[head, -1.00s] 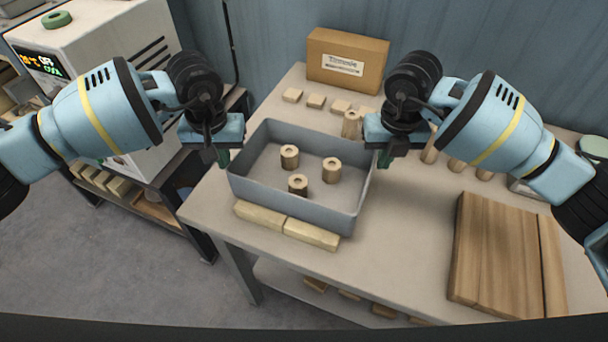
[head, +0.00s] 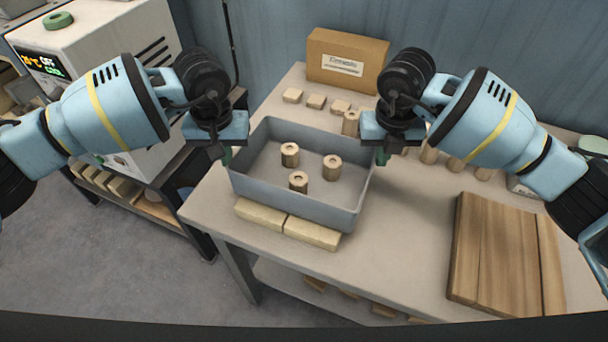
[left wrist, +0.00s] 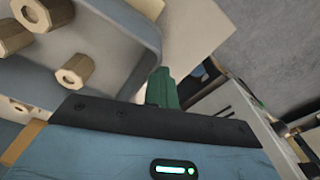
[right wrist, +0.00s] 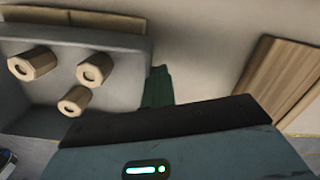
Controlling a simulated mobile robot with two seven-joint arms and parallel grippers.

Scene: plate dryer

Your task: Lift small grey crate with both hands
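The small grey crate (head: 300,202) is at the left end of the workbench with three wooden hollow cylinders (head: 298,182) standing in it. My left gripper (head: 226,156) is at the outside of its left wall, and my right gripper (head: 382,156) is at the outside of its right wall. The green fingers of each are together, seen in the left wrist view (left wrist: 162,88) and the right wrist view (right wrist: 157,86), with no wall between them. They are close against the walls; exact contact is hard to see. The crate looks level.
Two pale wooden blocks (head: 311,233) lie in front of the crate. A cardboard box (head: 346,62) and small blocks (head: 316,101) are behind it. Wooden boards (head: 500,250) lie at the right. A white machine (head: 100,40) stands to the left.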

